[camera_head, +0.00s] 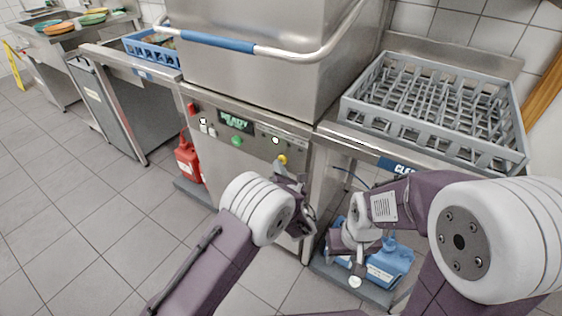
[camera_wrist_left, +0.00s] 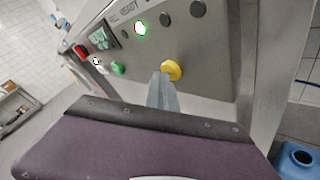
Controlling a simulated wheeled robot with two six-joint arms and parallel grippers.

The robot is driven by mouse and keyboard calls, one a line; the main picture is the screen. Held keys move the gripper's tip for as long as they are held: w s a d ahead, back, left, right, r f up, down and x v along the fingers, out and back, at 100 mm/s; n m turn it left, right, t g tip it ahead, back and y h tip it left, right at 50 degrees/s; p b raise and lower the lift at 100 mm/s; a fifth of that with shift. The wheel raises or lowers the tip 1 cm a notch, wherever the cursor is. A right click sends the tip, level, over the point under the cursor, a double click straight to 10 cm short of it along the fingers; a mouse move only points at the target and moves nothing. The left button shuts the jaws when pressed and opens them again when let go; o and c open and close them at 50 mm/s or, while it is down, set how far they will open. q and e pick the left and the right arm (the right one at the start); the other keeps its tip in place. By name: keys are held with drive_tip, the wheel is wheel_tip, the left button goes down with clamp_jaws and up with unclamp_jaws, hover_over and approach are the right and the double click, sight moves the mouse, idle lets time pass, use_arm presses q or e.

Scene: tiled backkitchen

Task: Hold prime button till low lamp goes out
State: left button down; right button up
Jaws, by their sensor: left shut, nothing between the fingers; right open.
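The steel machine's control panel (camera_head: 250,140) has a lit READY display (camera_head: 236,121), a green button (camera_head: 237,141) and a yellow button (camera_head: 283,159). In the left wrist view, the yellow button (camera_wrist_left: 172,70) is just beyond my left gripper (camera_wrist_left: 161,76). Its shut, empty fingertips overlap the button's lower left edge; I cannot tell whether they press it. A lamp (camera_wrist_left: 140,28) glows white-green, while two round lamps (camera_wrist_left: 165,18) (camera_wrist_left: 197,9) beside it are dark. The lamp labels are too small to read. My right gripper (camera_head: 352,262) is open, low in front of the blue containers.
A grey dish rack (camera_head: 435,105) stands on the right counter. The machine's door handle (camera_head: 290,50) crosses above.

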use_arm(q)
drive_tip(key=shift+s+a, duration=0.45)
drive_tip(key=shift+s, duration=0.15)
drive_tip(key=s+a, duration=0.1)
drive_tip(key=s, duration=0.1)
drive_tip(key=s+a+p, duration=0.1)
drive_tip(key=s+a, duration=0.1)
idle(0.3)
